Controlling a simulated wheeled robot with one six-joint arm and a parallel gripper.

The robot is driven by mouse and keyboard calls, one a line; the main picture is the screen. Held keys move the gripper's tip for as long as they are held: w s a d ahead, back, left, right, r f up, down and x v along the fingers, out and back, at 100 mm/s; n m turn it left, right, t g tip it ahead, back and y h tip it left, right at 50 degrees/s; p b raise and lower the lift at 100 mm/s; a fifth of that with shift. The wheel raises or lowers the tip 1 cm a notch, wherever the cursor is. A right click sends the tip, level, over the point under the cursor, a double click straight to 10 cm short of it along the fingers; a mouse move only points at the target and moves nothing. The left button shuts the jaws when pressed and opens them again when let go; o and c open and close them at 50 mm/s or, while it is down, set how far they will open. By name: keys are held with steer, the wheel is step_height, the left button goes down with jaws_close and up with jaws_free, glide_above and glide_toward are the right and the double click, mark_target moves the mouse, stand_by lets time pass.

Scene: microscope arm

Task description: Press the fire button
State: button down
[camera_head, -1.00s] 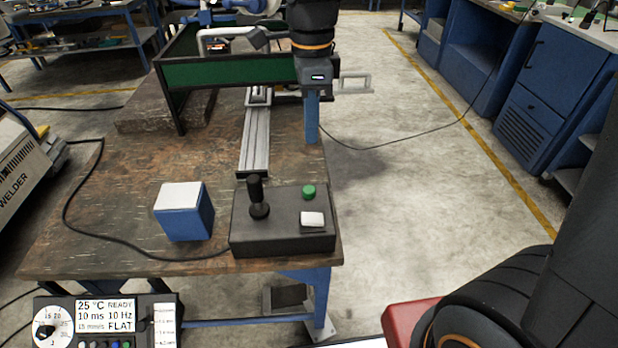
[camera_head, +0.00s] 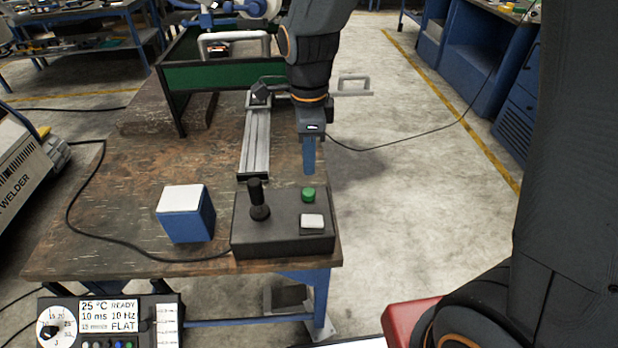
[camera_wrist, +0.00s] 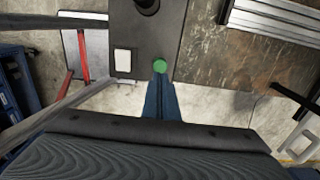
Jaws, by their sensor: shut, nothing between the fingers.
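A dark control box (camera_head: 281,240) sits at the front right corner of the wooden table. It carries a black joystick (camera_head: 257,200), a round green button (camera_head: 308,195) and a white rectangular switch (camera_head: 312,221). No label shows which one is the fire button. My gripper (camera_head: 309,172) is shut and empty, its blue fingers pointing down just above and behind the green button. In the wrist view the fingertips (camera_wrist: 160,74) appear right beside the green button (camera_wrist: 160,66); I cannot tell whether they touch.
A blue box with a white top (camera_head: 184,215) stands left of the control box. A metal rail (camera_head: 257,140) and a green-panelled frame (camera_head: 215,77) lie behind. A black cable (camera_head: 90,232) runs over the table.

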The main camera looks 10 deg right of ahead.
mark_target(310, 192)
steer(key=shift+f+p, duration=0.65)
steer(key=shift+f, duration=2.45)
steer(key=shift+s+f, duration=0.2)
steer(key=shift+f, duration=0.9)
steer(key=shift+r+p, duration=0.35)
steer(key=shift+r, duration=0.2)
step_height(310, 192, up, 14)
steer(key=shift+w+f, duration=0.2)
steer(key=shift+w, duration=0.1)
